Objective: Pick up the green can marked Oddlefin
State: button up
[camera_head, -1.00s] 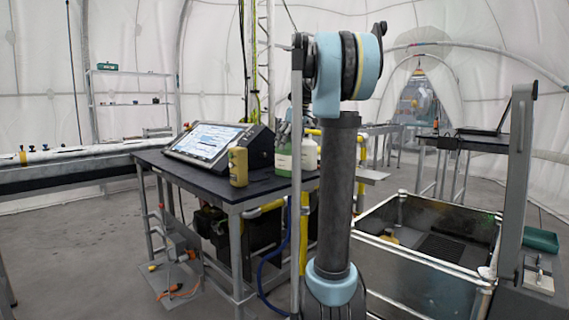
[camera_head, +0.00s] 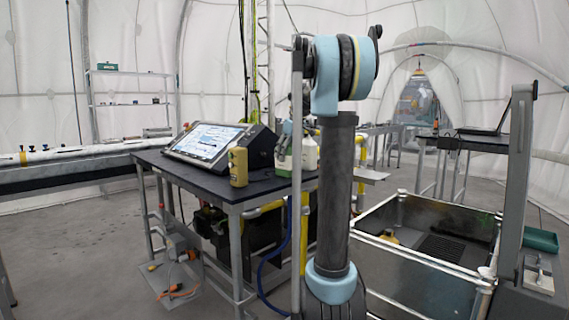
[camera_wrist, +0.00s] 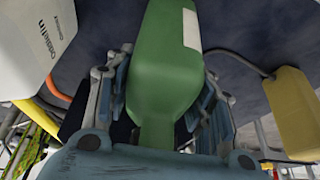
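A green can (camera_wrist: 172,62) with a narrower end and a pale label patch fills the middle of the wrist view. My gripper (camera_wrist: 167,90) has one finger on each side of it; whether the pads press on it cannot be told. A white container (camera_wrist: 35,40) with print reading "Oddlefin" is at the upper left of the wrist view. In the head view the green can (camera_head: 283,167) stands on the dark table (camera_head: 215,183), with the white container (camera_head: 309,154) just right of it. My gripper (camera_head: 285,138) is above the can there, small and partly hidden by my arm.
A yellow can (camera_head: 238,167) stands left of the green one; it also shows in the wrist view (camera_wrist: 297,115). A tilted screen (camera_head: 207,144) is behind it on the table. A metal-framed open bin (camera_head: 400,262) is at the right.

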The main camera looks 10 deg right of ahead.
jog(key=shift+c, duration=1)
jog(key=shift+r, duration=0.1)
